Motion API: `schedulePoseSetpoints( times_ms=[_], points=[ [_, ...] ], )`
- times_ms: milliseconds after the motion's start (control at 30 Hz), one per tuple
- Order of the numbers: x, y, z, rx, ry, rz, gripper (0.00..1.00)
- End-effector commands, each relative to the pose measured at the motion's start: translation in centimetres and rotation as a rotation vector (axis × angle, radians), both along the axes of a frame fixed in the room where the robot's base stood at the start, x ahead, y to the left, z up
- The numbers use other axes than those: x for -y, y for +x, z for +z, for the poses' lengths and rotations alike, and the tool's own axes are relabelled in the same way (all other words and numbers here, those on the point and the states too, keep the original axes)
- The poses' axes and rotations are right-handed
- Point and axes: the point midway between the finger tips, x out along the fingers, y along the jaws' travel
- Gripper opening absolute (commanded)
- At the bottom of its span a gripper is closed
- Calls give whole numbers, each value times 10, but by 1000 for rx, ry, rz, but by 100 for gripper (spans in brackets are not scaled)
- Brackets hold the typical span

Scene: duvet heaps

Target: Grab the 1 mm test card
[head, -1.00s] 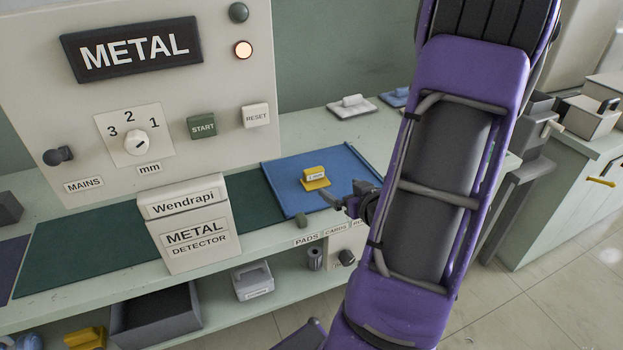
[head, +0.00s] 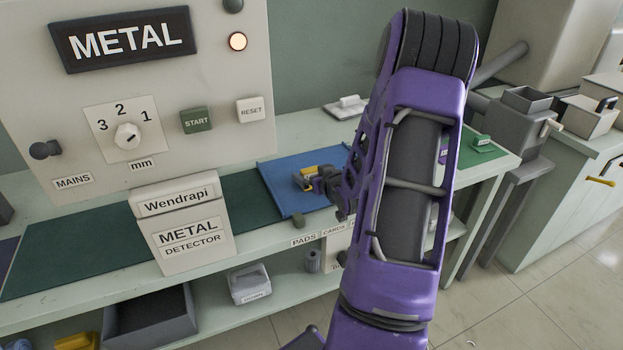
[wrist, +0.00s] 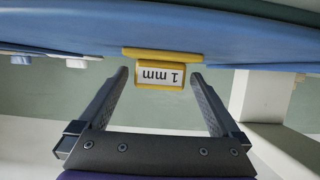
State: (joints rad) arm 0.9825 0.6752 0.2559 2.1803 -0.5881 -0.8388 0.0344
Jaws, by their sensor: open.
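The yellow 1 mm test card (head: 310,171) stands on the blue mat (head: 281,180) at the right of the metal detector, partly hidden by my gripper (head: 316,180) in the head view. In the wrist view, the card's white label (wrist: 160,76) reads "1 mm" upside down, with the blue mat across the top. My gripper (wrist: 160,74) is open there, with one finger on each side of the card. Gaps show between the card and both fingertips, and the tips reach about level with its label part.
The metal detector panel (head: 190,90) and the Wendrapi box (head: 185,225) stand to the left. A white block on a pad (head: 347,107) lies behind the mat.

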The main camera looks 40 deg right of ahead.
Motion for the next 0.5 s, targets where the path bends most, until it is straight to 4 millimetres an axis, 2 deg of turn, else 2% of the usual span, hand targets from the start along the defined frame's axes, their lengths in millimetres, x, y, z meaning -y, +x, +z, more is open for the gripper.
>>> schedulePoseSetpoints(
  times_ms=[100, 333, 367, 500],
  points=[
    [2, 9, -4, 0, 0, 0, 100],
    [3, 10, -4, 1, -1, -1, 100],
    [3, 10, -4, 1, -1, -1, 96],
    [3, 10, -4, 0, 0, -1, 71]
  ],
)
